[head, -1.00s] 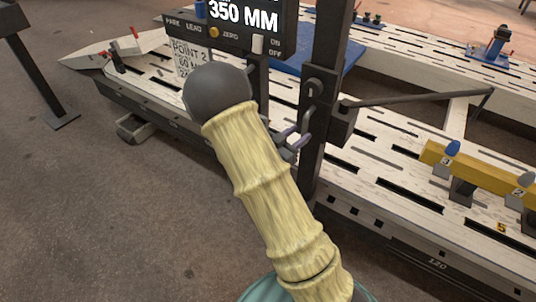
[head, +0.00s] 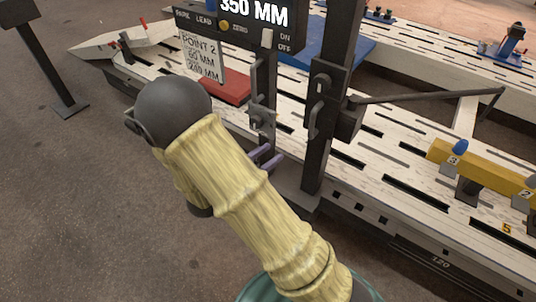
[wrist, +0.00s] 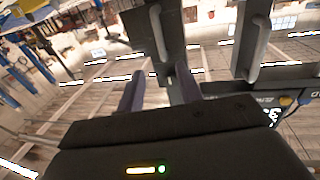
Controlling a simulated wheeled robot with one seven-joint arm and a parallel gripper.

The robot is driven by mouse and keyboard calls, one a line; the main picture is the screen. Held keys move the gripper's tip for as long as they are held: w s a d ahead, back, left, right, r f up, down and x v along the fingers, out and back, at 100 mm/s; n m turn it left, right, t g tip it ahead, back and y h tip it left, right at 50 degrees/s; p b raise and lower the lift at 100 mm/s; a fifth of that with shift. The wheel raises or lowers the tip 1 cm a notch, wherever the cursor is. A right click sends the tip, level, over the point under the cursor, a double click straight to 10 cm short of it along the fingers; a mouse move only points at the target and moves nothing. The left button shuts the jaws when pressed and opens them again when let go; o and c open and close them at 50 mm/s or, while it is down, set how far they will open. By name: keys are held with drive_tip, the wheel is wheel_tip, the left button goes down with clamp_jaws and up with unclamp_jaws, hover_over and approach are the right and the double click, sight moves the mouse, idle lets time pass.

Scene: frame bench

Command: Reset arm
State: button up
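My arm, in a yellow sleeve with a dark elbow, reaches up in the head view and hides most of my gripper. The purple-grey fingers of my gripper (head: 267,156) show past the sleeve, just left of the dark upright post (head: 328,110). In the wrist view, the two fingers of my gripper (wrist: 159,85) stand apart, with no held object visible between them. Dark posts with pull handles (wrist: 163,45) show beyond the fingertips. I cannot tell how close the fingers are to them.
The slotted pale bench (head: 365,185) runs along the right, with a yellow bar (head: 485,171) on it. A display panel (head: 240,20) reads 350 MM, above a paper tag (head: 202,57) and a red block (head: 224,87). The floor at left is mostly clear.

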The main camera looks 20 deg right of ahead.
idle(0.3)
drive_tip(key=w+a+f+n+y, duration=0.1)
drive_tip(key=w+a+n+y, duration=0.35)
drive_tip(key=y, duration=0.85)
drive_tip(key=s+d+r+n+g+y, duration=0.1)
drive_tip(key=s+d+n+g+y, duration=0.2)
drive_tip(key=s, duration=0.5)
drive_tip(key=s+d+r+n+g, duration=0.1)
drive_tip(key=s+d+n+g, duration=0.1)
drive_tip(key=s+n, duration=0.4)
drive_tip(key=w+p+v, duration=0.2)
drive_tip(key=p+v, duration=0.8)
drive_tip(key=p, duration=0.1)
drive_tip(key=w+r+p+v, duration=0.1)
drive_tip(key=w+p+v, duration=0.1)
drive_tip(key=p+v, duration=0.9)
drive_tip(key=shift+w+r+m+g, duration=0.2)
drive_tip(key=shift+r+m+g, duration=0.15)
drive_tip(key=shift+m, duration=0.1)
